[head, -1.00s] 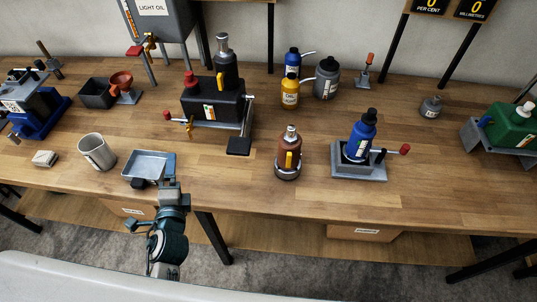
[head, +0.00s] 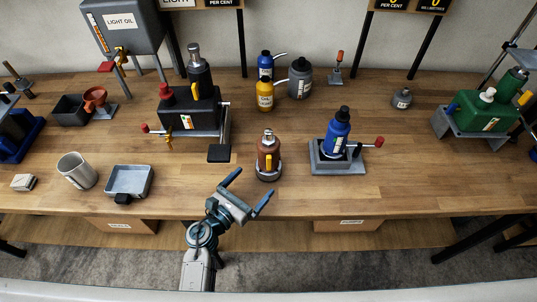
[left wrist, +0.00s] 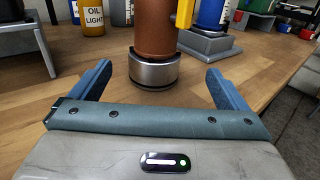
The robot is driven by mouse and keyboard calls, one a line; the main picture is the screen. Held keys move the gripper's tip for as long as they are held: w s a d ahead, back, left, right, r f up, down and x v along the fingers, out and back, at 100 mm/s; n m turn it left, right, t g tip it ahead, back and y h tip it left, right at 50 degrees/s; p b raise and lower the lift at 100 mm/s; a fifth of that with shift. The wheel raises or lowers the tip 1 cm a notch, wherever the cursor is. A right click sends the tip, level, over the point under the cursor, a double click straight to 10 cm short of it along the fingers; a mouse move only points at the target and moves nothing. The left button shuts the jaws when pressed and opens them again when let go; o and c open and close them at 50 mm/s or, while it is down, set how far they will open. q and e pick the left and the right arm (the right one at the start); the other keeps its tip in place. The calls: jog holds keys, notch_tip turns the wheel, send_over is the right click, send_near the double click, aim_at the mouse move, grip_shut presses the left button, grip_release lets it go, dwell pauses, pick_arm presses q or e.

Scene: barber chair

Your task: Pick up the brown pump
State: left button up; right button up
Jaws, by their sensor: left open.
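The brown pump (head: 268,157) stands upright near the front edge of the wooden workbench, with a metal base, a yellow side part and a silver top. In the left wrist view its lower brown body and metal base (left wrist: 153,71) show straight ahead; its top is cut off. My left gripper (head: 252,191) is open and empty, just in front of the pump and a little to its left. Its blue fingers (left wrist: 160,82) are spread to either side of the pump's base, short of it. My right gripper is not seen.
A blue pump in a grey vise (head: 340,158) stands to the right. A black pedal (head: 219,153) of the black machine (head: 190,110) lies to the left. A grey tray (head: 130,180) and a metal mug (head: 76,170) stand farther left. Bare bench (head: 400,185) lies to the right.

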aim_at(261, 168)
pick_arm(q)
jog(key=shift+x, duration=0.9)
jog(key=p+x, duration=0.1)
jog(key=x, duration=0.1)
jog(key=p+x, duration=0.2)
jog(key=shift+w+a, duration=0.15)
jog(key=shift+w, duration=0.3)
jog(key=shift+w+d+f, duration=0.1)
jog(key=shift+w+d, duration=0.1)
jog(key=shift+w, duration=0.1)
jog(key=shift+s, duration=0.1)
jog(key=c, duration=1.8)
jog(key=shift+c, duration=0.7)
jog(key=shift+a+r, duration=0.1)
jog(key=shift+r, duration=0.15)
